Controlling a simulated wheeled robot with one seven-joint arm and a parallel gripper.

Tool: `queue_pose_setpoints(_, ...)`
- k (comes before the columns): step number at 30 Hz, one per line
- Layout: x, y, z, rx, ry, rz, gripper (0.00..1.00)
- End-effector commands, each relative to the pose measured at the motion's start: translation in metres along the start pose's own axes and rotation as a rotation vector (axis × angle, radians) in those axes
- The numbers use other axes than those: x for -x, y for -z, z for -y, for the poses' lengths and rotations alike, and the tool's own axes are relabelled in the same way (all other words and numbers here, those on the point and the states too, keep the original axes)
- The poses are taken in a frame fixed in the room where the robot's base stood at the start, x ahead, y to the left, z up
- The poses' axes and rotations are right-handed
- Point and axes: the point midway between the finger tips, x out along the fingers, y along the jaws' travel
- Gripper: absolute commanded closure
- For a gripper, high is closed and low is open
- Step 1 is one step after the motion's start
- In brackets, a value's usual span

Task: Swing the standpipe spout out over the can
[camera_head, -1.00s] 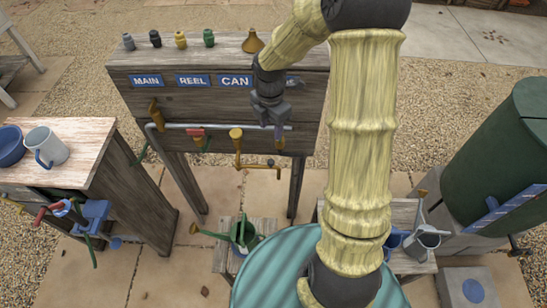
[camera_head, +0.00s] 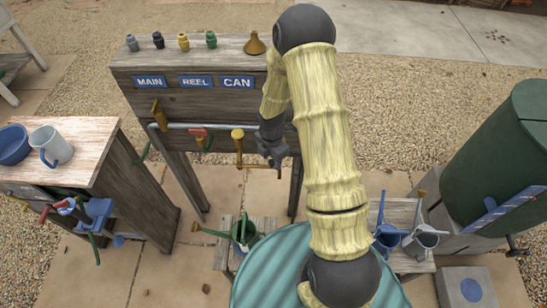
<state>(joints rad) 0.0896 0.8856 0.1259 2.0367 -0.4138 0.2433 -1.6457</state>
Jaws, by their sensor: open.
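The brass standpipe spout (camera_head: 252,166) runs to the right from below the valve with the yellow-brown handle (camera_head: 237,133), under the CAN sign (camera_head: 237,83). Its right end is hidden behind my gripper. My gripper (camera_head: 276,163) is open and pointing down at the spout's right end. I cannot tell whether the fingers touch it or stand around it. A green watering can (camera_head: 245,232) with a long spout to the left stands on a low wooden bench (camera_head: 222,257) below.
The wooden board (camera_head: 190,102) carries a metal pipe with other valves, left of my gripper. The striped teal round top (camera_head: 262,275) is in front. Two more cans (camera_head: 388,235) (camera_head: 425,239) stand on a bench at right. A dark green barrel (camera_head: 495,160) stands beyond.

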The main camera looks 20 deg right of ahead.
Motion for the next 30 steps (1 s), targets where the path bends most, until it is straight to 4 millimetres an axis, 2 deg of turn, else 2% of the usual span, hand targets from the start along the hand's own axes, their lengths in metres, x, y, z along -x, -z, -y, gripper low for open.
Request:
queue_pose_setpoints(4, -0.0069, -0.0003, 0.0005, -0.001, 0.001, 0.000, 0.55)
queue_pose_setpoints(11, -0.0074, -0.0002, 0.0002, 0.000, 0.000, 0.001, 0.55)
queue_pose_setpoints(18, -0.0072, 0.0003, 0.0000, 0.001, 0.000, 0.001, 1.00)
queue_pose_setpoints(21, -0.0071, 0.0003, 0.0000, 0.001, 0.000, 0.001, 1.00)
queue_pose_setpoints(22, -0.0071, -0.0069, 0.0036, -0.001, 0.000, 0.000, 1.00)
queue_pose_setpoints(30, -0.0074, -0.0016, -0.0020, -0.026, 0.000, 0.001, 1.00)
